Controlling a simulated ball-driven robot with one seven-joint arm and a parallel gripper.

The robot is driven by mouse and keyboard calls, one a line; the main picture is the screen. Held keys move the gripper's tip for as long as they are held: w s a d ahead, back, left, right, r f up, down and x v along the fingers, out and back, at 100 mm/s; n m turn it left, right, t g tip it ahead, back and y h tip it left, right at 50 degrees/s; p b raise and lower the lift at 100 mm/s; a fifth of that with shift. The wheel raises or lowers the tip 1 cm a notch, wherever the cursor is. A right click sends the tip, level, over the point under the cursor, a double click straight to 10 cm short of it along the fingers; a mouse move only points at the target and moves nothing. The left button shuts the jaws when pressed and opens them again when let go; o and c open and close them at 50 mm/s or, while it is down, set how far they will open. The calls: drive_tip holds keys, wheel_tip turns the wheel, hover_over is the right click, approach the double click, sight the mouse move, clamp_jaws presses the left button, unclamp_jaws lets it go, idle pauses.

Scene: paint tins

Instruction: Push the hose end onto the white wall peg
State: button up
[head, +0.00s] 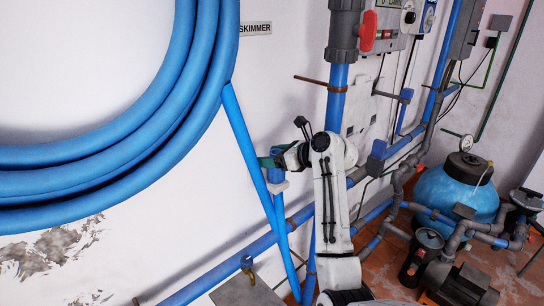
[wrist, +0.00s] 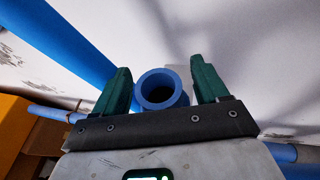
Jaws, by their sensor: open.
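A blue tube end with an open round mouth, which looks like the hose end (wrist: 150,90), sits between the fingers of my gripper (wrist: 162,72) in the wrist view. A small gap shows at each side of it, so my gripper is open around it. In the head view my gripper (head: 268,161) is near the wall, at the top of a short upright blue tube. A white collar-like piece (head: 277,187) sits on that tube just below the fingers. I cannot tell whether it is the white wall peg; no other peg is clear. The hose coil (head: 120,135) hangs at left.
A blue length (head: 245,137) slants down from the coil beside my gripper. A blue pipe (head: 235,265) runs along the wall below. A vertical pipe with a red-handled valve (head: 368,31) stands right. A blue tank (head: 455,190) and pump stand on the floor at right.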

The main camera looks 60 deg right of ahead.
drive_tip(key=shift+s, duration=0.1)
drive_tip(key=b+v, duration=0.1)
drive_tip(key=v, duration=0.9)
drive_tip(key=shift+s+b, duration=0.25)
drive_tip(key=shift+b, duration=0.15)
drive_tip(key=s+a+f+n+g+y+b, duration=0.1)
drive_tip(key=a+f+n+g, duration=0.2)
drive_tip(key=a+f+n, duration=0.7)
drive_tip(key=s+a+f+n+g+b, duration=0.15)
drive_tip(key=a+f+n+g, duration=0.4)
drive_tip(key=f, duration=0.75)
drive_tip(key=s+a+f+n+g, duration=0.2)
drive_tip(key=s+a+f+n, duration=0.4)
drive_tip(key=s+a+n, duration=0.2)
drive_tip(key=s+a+f+n+g+h, duration=0.1)
drive_tip(key=s+a+f+n, duration=0.5)
drive_tip(key=n, duration=0.6)
drive_tip(key=s+a+g, duration=0.1)
drive_tip(key=s+a, duration=0.1)
drive_tip(key=s, duration=0.1)
drive_tip(key=shift+s+a+b, duration=0.15)
drive_tip(key=shift+s+b, duration=0.2)
drive_tip(key=shift+s, duration=0.05)
drive_tip(key=shift+g, duration=0.25)
